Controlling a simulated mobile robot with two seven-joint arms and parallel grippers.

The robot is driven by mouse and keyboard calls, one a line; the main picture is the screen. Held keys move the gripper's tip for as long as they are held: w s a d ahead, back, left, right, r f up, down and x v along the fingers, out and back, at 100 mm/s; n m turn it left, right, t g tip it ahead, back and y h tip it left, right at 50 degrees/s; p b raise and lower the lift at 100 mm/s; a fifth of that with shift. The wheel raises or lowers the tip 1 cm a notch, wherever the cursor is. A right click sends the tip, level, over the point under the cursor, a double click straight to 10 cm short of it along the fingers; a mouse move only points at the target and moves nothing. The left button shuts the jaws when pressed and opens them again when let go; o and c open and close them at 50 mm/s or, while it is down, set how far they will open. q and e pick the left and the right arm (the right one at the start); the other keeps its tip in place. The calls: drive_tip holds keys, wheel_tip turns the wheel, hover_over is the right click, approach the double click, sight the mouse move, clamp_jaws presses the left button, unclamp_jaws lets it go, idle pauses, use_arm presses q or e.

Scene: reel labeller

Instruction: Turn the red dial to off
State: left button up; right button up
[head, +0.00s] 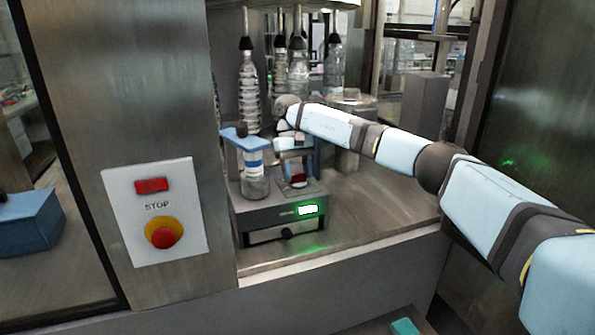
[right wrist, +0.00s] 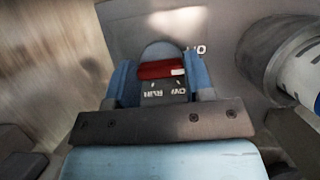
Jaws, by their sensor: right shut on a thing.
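The red dial (right wrist: 152,70) sits on the grey face of the labeller, with a white mark at its right end in the right wrist view. Small white lettering lies just below it, too blurred to read surely. My right gripper (right wrist: 161,82) is shut on the dial, with a blue finger on each side. The labeller (head: 275,212) is a dark grey box with a lit green-white display (head: 308,210). My left gripper is not in view.
Clear bottles (head: 249,85) hang behind. A red and yellow stop button (head: 163,233) is on the left post. The metal deck (head: 375,215) right of the labeller is bare.

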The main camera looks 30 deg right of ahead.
drive_tip(key=o, duration=0.9)
drive_tip(key=shift+o, duration=0.2)
drive_tip(key=p+v, duration=0.3)
drive_tip(key=v, duration=1)
drive_tip(key=shift+w+r, duration=0.2)
drive_tip(key=shift+r, duration=0.15)
